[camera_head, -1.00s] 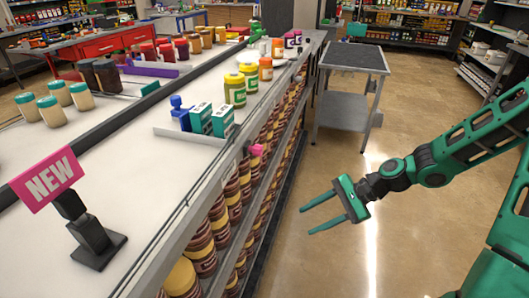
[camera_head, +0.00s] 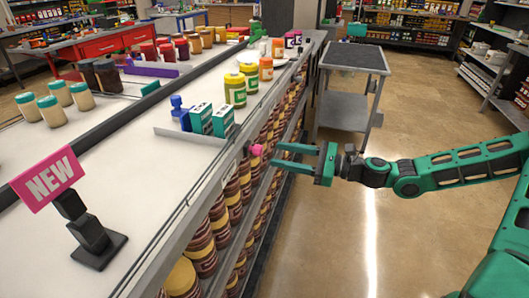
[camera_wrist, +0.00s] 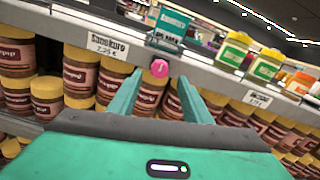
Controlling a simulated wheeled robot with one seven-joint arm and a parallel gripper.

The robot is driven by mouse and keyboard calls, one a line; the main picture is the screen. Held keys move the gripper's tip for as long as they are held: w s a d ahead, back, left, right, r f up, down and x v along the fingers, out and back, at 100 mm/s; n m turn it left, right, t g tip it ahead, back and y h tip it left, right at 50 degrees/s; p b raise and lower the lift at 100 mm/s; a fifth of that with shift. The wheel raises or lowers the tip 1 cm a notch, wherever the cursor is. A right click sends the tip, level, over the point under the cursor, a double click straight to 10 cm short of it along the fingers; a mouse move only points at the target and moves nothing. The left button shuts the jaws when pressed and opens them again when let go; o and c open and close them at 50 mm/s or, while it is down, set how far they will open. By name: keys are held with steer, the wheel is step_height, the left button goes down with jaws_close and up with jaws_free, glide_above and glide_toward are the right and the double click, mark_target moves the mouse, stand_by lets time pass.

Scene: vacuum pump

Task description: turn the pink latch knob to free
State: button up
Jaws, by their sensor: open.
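The pink latch knob (camera_head: 257,150) is a small round piece on the front edge of the shelf unit's top. It also shows in the wrist view as a pink disc (camera_wrist: 159,68), ahead of the gap between my fingers and slightly above their tips. My gripper (camera_head: 275,155) is open and empty, its green fingers pointing left at the knob. In the head view the fingertips are just right of the knob. In the wrist view my gripper (camera_wrist: 158,82) has one finger on each side below the knob. I cannot tell whether they touch it.
The shelf unit (camera_head: 135,205) holds rows of brown jars (camera_head: 203,245) below its top. Green-and-white boxes (camera_head: 201,118) and yellow jars (camera_head: 235,88) stand on top near the knob. A grey cart (camera_head: 352,60) stands behind; the floor at right is clear.

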mark_target(256, 150)
steer(key=x, duration=0.6)
steer(key=shift+a, duration=0.1)
steer(key=c, duration=1.1)
